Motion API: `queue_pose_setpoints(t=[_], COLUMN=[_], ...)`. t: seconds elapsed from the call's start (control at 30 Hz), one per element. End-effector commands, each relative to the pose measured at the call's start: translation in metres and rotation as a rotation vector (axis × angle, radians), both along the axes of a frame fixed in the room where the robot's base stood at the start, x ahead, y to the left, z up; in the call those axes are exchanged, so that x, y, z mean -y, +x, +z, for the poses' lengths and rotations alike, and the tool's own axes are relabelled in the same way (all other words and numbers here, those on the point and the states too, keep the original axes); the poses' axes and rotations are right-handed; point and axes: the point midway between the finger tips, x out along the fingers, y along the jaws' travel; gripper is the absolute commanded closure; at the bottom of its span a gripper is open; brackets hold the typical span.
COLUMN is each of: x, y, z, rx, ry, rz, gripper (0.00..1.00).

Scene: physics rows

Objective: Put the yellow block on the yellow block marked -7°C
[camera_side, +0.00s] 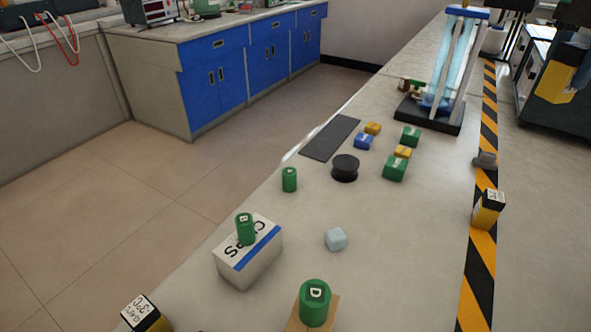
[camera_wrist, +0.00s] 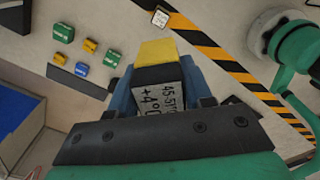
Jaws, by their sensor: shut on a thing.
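My gripper (camera_wrist: 159,76) is in the wrist view, its blue fingers shut on a yellow block (camera_wrist: 158,50). The held block has a black end with a white label facing the camera, reading about +4°C. A yellow block with a black top and white label (camera_side: 490,209) stands on the striped tape in the side view; a small labelled block (camera_wrist: 160,18) by the tape in the wrist view may be the same. Another yellow block (camera_side: 145,313) is cut off at the side view's lower left. Both standing labels are too small to read surely. I cannot make out my gripper in the side view.
Green, yellow and blue blocks (camera_side: 395,168) lie clustered near a black puck (camera_side: 345,168) and dark mat (camera_side: 330,138). Green cylinders (camera_side: 315,303) stand nearby, one on a white box (camera_side: 248,262). A tall apparatus (camera_side: 428,115) stands behind. Bench right of the pale cube (camera_side: 336,239) is clear.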

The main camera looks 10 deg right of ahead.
Motion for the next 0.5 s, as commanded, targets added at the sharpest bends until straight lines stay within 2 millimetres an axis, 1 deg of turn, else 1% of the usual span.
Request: queue_pose_setpoints(t=[0.1,0.5], x=[-0.001,-0.001], y=[0.0,0.0], z=[-0.026,-0.117], rx=[0.0,0.0], ry=[0.0,0.0], rz=[0.001,0.003], gripper=[1.0,1.0])
